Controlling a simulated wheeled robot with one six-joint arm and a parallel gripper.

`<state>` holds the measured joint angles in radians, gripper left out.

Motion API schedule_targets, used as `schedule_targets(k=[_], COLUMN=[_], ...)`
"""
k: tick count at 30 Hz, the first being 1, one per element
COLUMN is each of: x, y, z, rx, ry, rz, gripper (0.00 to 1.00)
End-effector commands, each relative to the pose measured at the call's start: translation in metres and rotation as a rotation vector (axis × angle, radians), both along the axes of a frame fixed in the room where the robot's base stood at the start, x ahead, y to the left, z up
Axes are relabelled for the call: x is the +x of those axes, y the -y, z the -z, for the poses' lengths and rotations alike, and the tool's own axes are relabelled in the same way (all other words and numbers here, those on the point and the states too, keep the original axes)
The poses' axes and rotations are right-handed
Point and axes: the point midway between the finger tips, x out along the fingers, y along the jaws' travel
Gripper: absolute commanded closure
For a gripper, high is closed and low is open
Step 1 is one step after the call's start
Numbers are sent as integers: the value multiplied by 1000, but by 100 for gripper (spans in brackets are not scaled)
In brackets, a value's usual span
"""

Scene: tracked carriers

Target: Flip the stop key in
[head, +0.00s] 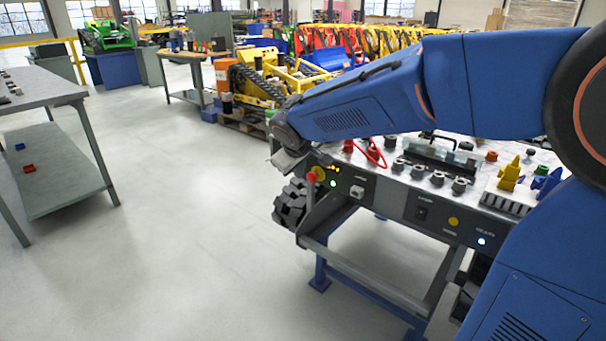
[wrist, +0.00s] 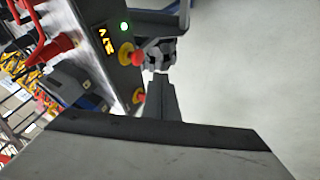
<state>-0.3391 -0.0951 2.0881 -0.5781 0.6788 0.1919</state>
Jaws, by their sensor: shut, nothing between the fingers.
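The bench's grey control panel (head: 385,203) faces me. A black rocker key (head: 421,213) sits on it under a label too small to read surely; I cannot tell which way it is tipped. A red button on a yellow collar (head: 316,174) is at the panel's left end; it also shows in the wrist view (wrist: 135,57). A second red-and-yellow knob (wrist: 138,97) is beside my fingers there. My gripper (head: 290,160) is at the panel's left end, well left of the rocker. In the wrist view its fingers (wrist: 161,82) are together and empty.
A dark ribbed track piece (head: 291,205) is below the panel's left end. Knobs and parts crowd the benchtop. Open floor (head: 170,240) lies left.

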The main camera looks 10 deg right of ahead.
Motion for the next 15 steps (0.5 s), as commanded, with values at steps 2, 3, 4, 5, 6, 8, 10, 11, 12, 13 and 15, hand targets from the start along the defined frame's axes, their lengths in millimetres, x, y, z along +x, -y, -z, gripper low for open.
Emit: schedule_targets(k=[2, 3, 4, 5, 6, 8, 10, 11, 12, 13, 15], x=[6, 9, 12, 15, 19, 25, 33, 36, 40, 43, 50], y=[2, 3, 4, 5, 6, 8, 10, 11, 12, 12, 15], z=[9, 14, 18, 23, 28, 37, 46, 51, 57, 61, 70], rx=[-1, -2, -3, -3, -2, -1, -2, -2, -1, -1, -2], ry=[-3, -3, -4, -4, -3, -5, -3, -3, -4, -4, -3], rz=[2, 0, 0, 1, 1, 2, 0, 1, 0, 0, 1], gripper=[100, 100, 100, 100, 100, 100, 100, 100, 100, 100, 100])
